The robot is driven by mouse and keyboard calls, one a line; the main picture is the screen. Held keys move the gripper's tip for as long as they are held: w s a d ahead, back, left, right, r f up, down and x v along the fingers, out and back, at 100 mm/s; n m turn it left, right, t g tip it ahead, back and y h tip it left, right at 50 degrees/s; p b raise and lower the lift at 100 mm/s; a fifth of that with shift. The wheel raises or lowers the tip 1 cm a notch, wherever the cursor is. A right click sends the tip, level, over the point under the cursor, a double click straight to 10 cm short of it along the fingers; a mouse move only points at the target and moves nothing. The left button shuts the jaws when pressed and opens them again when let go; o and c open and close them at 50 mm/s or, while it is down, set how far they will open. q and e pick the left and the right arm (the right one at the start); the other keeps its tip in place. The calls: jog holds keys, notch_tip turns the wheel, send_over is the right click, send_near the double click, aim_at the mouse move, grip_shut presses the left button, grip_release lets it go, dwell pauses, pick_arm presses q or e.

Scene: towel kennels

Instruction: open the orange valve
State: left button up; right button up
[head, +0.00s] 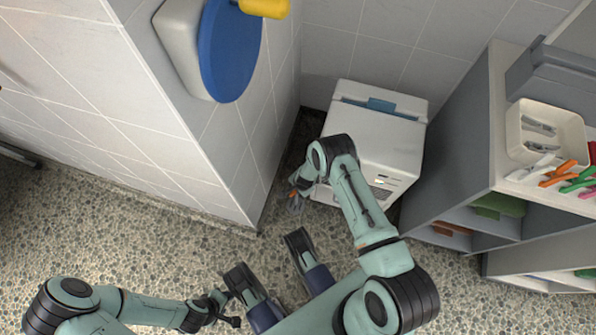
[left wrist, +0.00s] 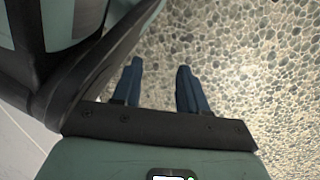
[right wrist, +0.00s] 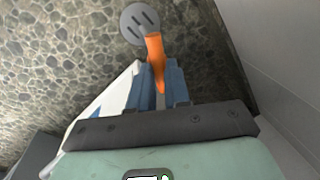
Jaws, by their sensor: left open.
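The orange valve (right wrist: 154,50) shows in the right wrist view as an orange handle near a round grey slotted floor plate (right wrist: 139,20). In that view my right gripper (right wrist: 160,72) has its blue fingers close against both sides of the handle's near end. In the head view my right gripper (head: 297,192) is low by the wall corner, beside the white machine, and the valve is mostly hidden. My left gripper (left wrist: 159,67) is open and empty above the pebbled floor. It also shows at the lower left in the head view (head: 232,308).
A white machine (head: 380,138) stands against the back wall. Grey shelving (head: 450,150) with a cream bin (head: 522,150) and coloured clips is at the right. A blue disc-shaped fixture (head: 230,50) juts from the left wall. The pebbled floor (head: 150,240) at left is clear.

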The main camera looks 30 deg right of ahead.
jog(key=o, duration=0.4)
jog(key=shift+r, duration=0.15)
pick_arm(q)
jog(key=w+d+r+t+p, duration=0.2)
jog(key=w+r+p, duration=0.3)
jog(key=r, duration=0.3)
jog(key=shift+w+m, duration=0.3)
jog(key=shift+w, duration=0.35)
pick_arm(e)
notch_tip(320, 180, up, 13)
jog(key=s, duration=0.2)
jog(key=shift+s+d, duration=0.25)
jog(key=shift+d, duration=0.05)
